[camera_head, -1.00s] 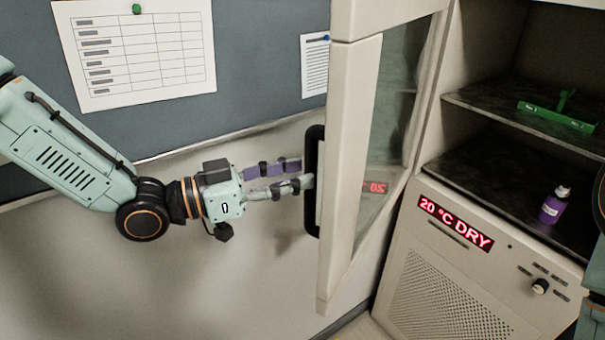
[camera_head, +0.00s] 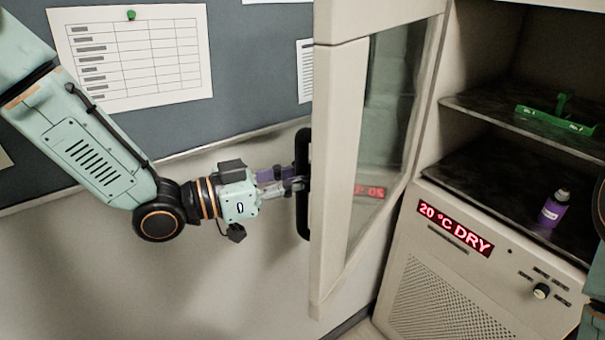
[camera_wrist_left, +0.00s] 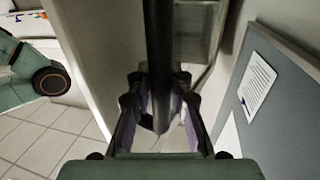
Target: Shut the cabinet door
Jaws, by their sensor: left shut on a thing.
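The cabinet door (camera_head: 340,150), a cream frame with a glass pane (camera_head: 385,130), stands open, swung out from the cabinet's left side. Its black handle (camera_head: 303,215) is on the face turned left. My left gripper (camera_head: 297,186) comes in from the left and is shut on the handle. In the left wrist view the handle (camera_wrist_left: 158,50) runs as a dark upright bar between the two fingers (camera_wrist_left: 160,115). My right gripper is not in view; only part of my right arm shows at the right edge of the head view.
The open cabinet has dark shelves, with a green rack (camera_head: 556,115) on the upper one and a purple bottle (camera_head: 554,208) on the lower one. Below is a panel with a red display (camera_head: 455,228). A grey board (camera_head: 240,75) with papers hangs behind my left arm.

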